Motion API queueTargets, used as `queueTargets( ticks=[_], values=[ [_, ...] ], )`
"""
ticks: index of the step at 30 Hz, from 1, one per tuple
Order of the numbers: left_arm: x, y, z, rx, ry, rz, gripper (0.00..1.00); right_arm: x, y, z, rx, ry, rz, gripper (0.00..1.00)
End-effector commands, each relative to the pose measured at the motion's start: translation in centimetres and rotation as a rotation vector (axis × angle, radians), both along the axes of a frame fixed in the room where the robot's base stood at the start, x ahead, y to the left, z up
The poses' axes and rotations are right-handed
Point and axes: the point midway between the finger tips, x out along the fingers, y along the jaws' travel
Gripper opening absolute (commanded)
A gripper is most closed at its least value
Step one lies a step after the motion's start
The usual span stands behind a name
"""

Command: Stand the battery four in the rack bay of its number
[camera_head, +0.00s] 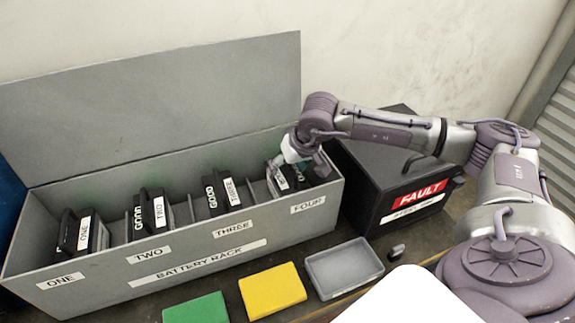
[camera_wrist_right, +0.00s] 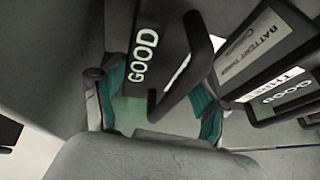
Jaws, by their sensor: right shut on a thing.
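The battery rack (camera_head: 190,262) is a grey open box with bays labelled one to four. Battery four (camera_head: 280,176) is a black block with a label, standing in the bay marked FOUR at the right end. My right gripper (camera_head: 302,170) is over that bay, shut on battery four. In the right wrist view, the gripper's teal fingers (camera_wrist_right: 160,95) sit on either side of the battery top (camera_wrist_right: 150,25), which reads GOOD, and its black handle. How deep the battery sits is hidden by the rack's front wall. My left gripper is not in view.
Battery one (camera_head: 84,232), battery two (camera_head: 150,215) and battery three (camera_head: 222,192) stand in their bays. A black FAULT box (camera_head: 390,165) is right of the rack.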

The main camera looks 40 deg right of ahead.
Motion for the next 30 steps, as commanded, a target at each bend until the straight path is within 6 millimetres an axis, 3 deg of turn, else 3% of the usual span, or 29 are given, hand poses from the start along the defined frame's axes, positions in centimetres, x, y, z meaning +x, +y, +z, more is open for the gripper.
queueTargets(
  ticks=[1,5,17,22,30],
  values=[
    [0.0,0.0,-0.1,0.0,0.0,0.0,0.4,0.0,0.0,-0.1,0.0,0.0,0.0,0.77],
    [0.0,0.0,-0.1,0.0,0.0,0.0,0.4,0.0,0.0,0.0,0.0,0.0,0.0,0.98],
    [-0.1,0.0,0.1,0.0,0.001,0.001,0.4,0.0,0.0,0.3,0.0,-0.001,0.0,0.99],
    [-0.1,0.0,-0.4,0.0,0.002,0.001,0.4,-0.9,-0.2,2.3,-0.001,-0.004,0.0,0.99],
    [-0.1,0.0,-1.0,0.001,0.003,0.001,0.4,-3.3,-0.6,7.7,-0.001,-0.004,0.0,0.99]
  ],
)
